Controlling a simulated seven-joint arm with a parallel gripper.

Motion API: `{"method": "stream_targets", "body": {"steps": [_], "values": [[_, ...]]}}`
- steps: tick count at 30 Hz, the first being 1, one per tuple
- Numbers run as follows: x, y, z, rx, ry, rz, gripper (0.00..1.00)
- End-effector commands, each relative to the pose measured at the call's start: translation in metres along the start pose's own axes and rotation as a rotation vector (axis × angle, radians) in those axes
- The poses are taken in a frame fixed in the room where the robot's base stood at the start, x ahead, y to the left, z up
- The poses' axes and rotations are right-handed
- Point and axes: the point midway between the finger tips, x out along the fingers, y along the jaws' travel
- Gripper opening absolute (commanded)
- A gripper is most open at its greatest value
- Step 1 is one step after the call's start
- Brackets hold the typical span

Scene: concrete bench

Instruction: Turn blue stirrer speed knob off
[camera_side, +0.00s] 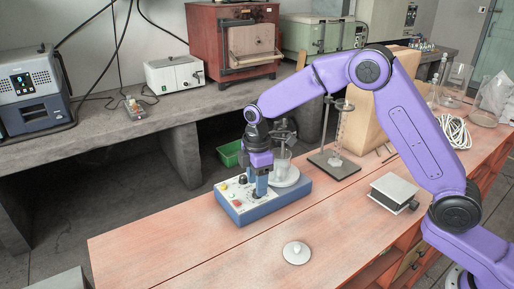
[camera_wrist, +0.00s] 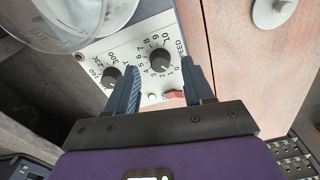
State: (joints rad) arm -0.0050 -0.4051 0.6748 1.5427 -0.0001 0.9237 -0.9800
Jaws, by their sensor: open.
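The blue stirrer (camera_side: 262,211) sits on the red-brown bench top, with a white panel and a glass beaker (camera_side: 282,167) on its round plate. In the wrist view its black speed knob (camera_wrist: 160,60) shows beside the word SPEED and a number scale. I cannot read its setting surely. A second black knob (camera_wrist: 111,77) with a scale in hundreds is to its left. My gripper (camera_wrist: 160,75) is open, pointing down at the panel, its fingers on either side of the speed knob. I see no clear contact. In the side view my gripper (camera_side: 260,180) hides part of the panel.
A red switch (camera_wrist: 174,94) and a small white button lie below the speed knob. A white lid-like disc (camera_side: 296,252) lies in front of the stirrer. A stand (camera_side: 334,164) is behind to the right, and a small metal platform (camera_side: 394,192) is at right. The front bench is mostly clear.

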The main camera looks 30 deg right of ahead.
Motion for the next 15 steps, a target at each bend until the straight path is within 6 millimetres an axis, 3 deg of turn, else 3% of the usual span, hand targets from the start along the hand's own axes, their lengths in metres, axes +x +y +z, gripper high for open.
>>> {"method": "stream_targets", "body": {"steps": [15], "values": [[-0.110, 0.001, -0.001, -0.001, 0.003, 0.005, 0.52]]}}
